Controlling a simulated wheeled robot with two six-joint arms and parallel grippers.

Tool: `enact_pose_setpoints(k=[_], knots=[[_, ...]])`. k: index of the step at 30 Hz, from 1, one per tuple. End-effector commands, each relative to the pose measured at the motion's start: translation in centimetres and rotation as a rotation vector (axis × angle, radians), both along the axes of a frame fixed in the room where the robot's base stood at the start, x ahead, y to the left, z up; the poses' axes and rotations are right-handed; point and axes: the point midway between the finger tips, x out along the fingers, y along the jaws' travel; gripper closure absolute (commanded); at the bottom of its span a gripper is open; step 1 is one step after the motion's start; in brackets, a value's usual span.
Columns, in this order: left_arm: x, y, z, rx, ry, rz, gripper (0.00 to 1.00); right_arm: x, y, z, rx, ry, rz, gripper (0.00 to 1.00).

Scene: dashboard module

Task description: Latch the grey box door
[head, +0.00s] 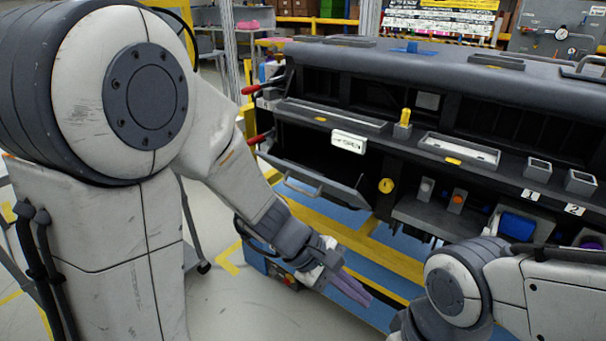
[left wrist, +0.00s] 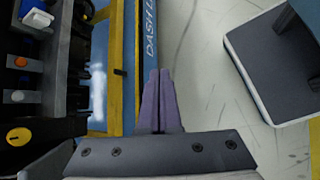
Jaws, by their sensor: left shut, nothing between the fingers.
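The grey box door (head: 318,184) is on the front of the dashboard module, below the label plate. It hangs open, tilted outward, with a dark compartment above and behind it. A yellow knob (head: 386,186) sits just to its right; the left wrist view also shows a yellow knob (left wrist: 18,136). My left gripper (head: 356,291) is shut and empty, in front of and below the door, apart from it. Its purple fingers (left wrist: 159,76) are together in the left wrist view, pointing along the blue and yellow base. My right gripper is not visible; only its arm shows at lower right.
A yellow upright switch (head: 404,122), a panel with a white and an orange button (head: 457,201) and a blue part (head: 518,224) are to the right. Red handles (head: 252,89) stick out at the module's left end. Open floor (head: 225,310) lies left of the base.

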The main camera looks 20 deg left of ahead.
Motion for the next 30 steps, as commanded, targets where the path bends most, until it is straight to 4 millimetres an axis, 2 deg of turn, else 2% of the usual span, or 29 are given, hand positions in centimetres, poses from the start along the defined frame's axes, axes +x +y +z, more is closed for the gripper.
enact_pose_setpoints(k=[1, 3, 5, 6, 9, 13, 15, 18, 23, 30], knots=[[3.2, 2.2, 1.6, -0.069, 0.065, 0.229, 1.00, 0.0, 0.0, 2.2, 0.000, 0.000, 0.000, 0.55], [7.1, 5.6, 2.3, -0.164, 0.129, 0.521, 1.00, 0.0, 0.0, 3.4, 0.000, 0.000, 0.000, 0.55], [9.8, 9.1, 2.6, -0.239, 0.174, 0.748, 1.00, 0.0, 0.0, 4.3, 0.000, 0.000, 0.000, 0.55], [11.1, 11.5, 2.6, -0.284, 0.196, 0.883, 1.00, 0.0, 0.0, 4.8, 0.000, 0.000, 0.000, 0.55], [13.2, 17.0, 2.5, -0.376, 0.236, 1.159, 1.00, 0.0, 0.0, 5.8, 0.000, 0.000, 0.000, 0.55], [14.0, 21.6, 2.0, -0.450, 0.258, 1.370, 1.00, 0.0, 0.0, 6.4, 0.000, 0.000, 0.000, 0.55], [14.2, 22.7, 1.8, -0.468, 0.263, 1.421, 1.00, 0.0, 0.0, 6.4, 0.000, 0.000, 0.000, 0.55], [14.7, 23.0, 1.2, -0.476, 0.265, 1.443, 1.00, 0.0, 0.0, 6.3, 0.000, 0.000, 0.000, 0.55], [16.7, 22.2, -0.3, -0.475, 0.266, 1.438, 1.00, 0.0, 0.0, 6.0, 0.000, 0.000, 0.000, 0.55], [20.8, 20.7, -3.2, -0.474, 0.265, 1.438, 1.00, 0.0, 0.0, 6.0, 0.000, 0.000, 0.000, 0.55]])
